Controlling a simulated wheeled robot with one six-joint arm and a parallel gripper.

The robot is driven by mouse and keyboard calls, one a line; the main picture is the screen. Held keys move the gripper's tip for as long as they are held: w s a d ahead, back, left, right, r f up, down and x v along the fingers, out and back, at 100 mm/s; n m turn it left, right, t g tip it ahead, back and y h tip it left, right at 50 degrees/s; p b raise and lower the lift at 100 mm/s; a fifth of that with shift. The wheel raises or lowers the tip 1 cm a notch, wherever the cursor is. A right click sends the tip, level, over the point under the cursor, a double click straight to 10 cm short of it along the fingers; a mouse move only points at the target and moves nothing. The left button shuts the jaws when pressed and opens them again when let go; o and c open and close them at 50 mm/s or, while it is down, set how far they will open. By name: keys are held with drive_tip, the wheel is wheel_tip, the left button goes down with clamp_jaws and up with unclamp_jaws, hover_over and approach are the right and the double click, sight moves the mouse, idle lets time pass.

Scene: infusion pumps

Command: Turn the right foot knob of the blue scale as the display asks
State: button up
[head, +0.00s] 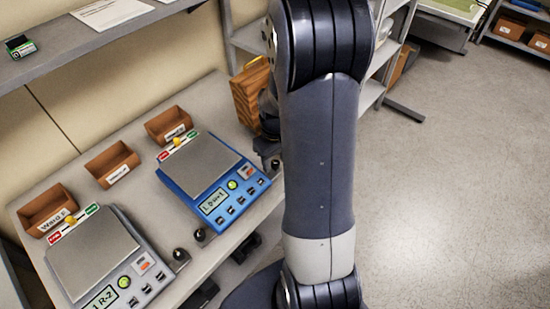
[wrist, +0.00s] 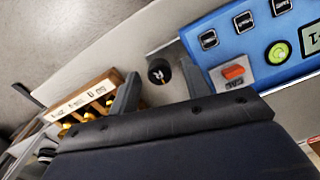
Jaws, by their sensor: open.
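The blue scale (head: 228,190) stands on the bench with a grey weighing plate and a lit display (head: 214,202); its small text begins with L, but I cannot read the rest surely. Its right foot knob (wrist: 158,72), black and marked R, shows in the wrist view beside the scale's corner. My gripper (wrist: 160,80) is open, its fingers on either side of the knob in that view; I cannot tell whether they touch it. In the head view my arm hides most of the gripper. The left foot knob (head: 199,234) is in clear view.
A grey scale (head: 95,255) stands at the lower left. Small brown bins (head: 112,164) line the back of the bench. A wooden rack (wrist: 95,100) with brass weights is close to my gripper. A shelf (head: 90,45) hangs above. Open floor lies right.

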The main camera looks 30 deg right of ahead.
drive_tip(key=shift+c, duration=0.3)
drive_tip(key=c, duration=0.9)
drive_tip(key=shift+c, duration=0.2)
drive_tip(key=shift+m, duration=0.3)
drive_tip(key=m+b, duration=0.1)
drive_tip(key=m, duration=0.3)
drive_tip(key=shift+m+b, duration=0.65)
drive_tip(key=shift+m, duration=1.45)
drive_tip(key=shift+r, duration=0.1)
drive_tip(key=o, duration=1)
